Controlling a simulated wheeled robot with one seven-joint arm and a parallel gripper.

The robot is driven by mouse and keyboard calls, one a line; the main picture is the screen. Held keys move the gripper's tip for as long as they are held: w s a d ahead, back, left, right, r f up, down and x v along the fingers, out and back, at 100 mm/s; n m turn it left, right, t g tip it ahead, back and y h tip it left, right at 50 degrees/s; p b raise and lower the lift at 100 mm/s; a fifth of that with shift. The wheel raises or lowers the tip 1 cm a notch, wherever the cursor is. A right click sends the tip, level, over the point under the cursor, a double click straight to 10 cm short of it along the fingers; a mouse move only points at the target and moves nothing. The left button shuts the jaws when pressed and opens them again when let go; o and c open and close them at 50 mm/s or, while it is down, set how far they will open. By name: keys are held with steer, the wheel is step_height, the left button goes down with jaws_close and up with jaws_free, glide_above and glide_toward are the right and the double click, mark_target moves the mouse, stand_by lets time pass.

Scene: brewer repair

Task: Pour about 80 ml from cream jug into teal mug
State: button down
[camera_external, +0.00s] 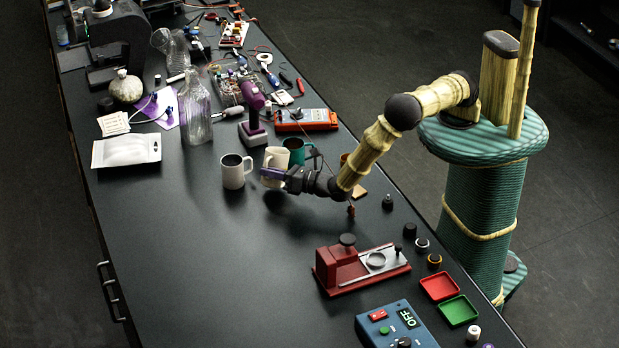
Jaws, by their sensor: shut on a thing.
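The cream jug (277,155) is at the middle of the black table, between a white mug and the teal mug. My gripper (272,174) reaches in from the right and is shut on the cream jug, with its fingers at the near side of the jug. The jug looks close to upright. I cannot tell whether its base touches the table. The teal mug (297,145) stands upright just behind and to the right of the jug, partly hidden by it. The contents of the jug and the teal mug cannot be made out.
The white mug (232,173) with dark contents stands close left of the jug. A glass bottle (196,110) stands further left. A red fixture (340,266) is in front; the table's left front is clear.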

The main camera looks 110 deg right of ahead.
steer(key=n+p, duration=0.1)
steer(key=w+a+n+p, duration=0.1)
steer(key=n+p, duration=0.1)
steer(key=shift+w+a+f+n+y, duration=0.25)
steer(key=shift+w+a+n+y, duration=0.05)
steer(key=shift+w, duration=0.1)
steer(key=shift+d+f+n+g, duration=0.1)
steer(key=shift+f+n+g, duration=0.2)
steer(key=shift+f, duration=0.35)
steer(key=shift+w+a, duration=0.2)
steer(key=shift+a, duration=0.05)
stand_by(0.3)
